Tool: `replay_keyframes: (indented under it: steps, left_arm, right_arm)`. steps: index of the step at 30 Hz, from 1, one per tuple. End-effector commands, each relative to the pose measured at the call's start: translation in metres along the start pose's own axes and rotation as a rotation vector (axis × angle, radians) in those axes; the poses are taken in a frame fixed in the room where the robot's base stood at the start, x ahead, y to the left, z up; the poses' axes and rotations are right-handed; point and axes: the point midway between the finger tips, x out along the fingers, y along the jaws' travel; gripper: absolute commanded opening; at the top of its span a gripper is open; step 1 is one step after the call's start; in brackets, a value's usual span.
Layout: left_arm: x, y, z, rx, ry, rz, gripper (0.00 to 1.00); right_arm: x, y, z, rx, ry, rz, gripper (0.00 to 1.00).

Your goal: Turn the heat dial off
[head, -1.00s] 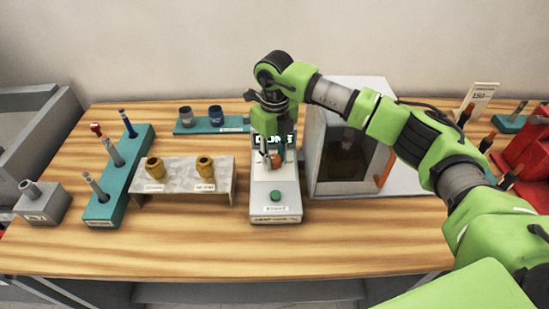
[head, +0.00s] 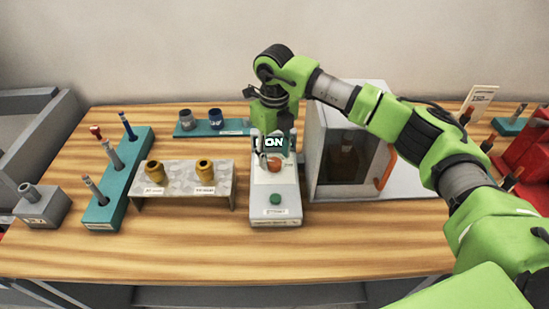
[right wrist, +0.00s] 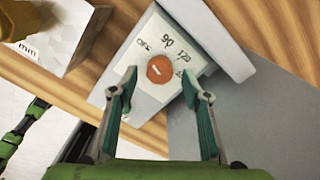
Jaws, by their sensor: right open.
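The heat dial (head: 275,163) is a round orange-red knob on the white upper face of the heater unit (head: 262,210). In the right wrist view the dial (right wrist: 160,69) carries a short pale mark, with OFF, 90, 120 and a partly hidden label printed around it. I cannot tell exactly which label the mark faces. My right gripper (head: 273,151) is above the dial, open and empty. In the right wrist view its fingertips (right wrist: 160,78) stand apart on either side of the dial with gaps. The display (head: 277,143) behind the dial reads ON. My left gripper is not in view.
A green button (head: 275,199) is on the heater's front part. A grey cabinet with a window (head: 349,160) stands close to its right. A metal stand with two brass bushings (head: 184,178) is to its left. The front of the table (head: 200,245) is clear.

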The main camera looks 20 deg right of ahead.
Motion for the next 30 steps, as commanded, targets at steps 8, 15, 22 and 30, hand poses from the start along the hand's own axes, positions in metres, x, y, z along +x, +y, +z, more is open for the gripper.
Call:
replay_keyframes:
  steps: [8, 15, 22, 30]
  left_arm:
    - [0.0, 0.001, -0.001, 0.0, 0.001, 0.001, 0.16]
    - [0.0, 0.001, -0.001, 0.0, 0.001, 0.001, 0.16]
    - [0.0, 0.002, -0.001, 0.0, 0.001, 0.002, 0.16]
    - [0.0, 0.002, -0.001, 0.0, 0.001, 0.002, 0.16]
  right_arm:
    - [-0.062, 0.0, 0.001, 0.0, -0.006, -0.001, 0.44]
    - [-0.095, 0.0, 0.001, 0.001, -0.003, -0.001, 0.44]
    - [-0.101, 0.0, 0.0, 0.0, -0.001, 0.0, 0.44]
    - [-0.1, 0.0, 0.0, 0.0, -0.002, 0.0, 0.44]
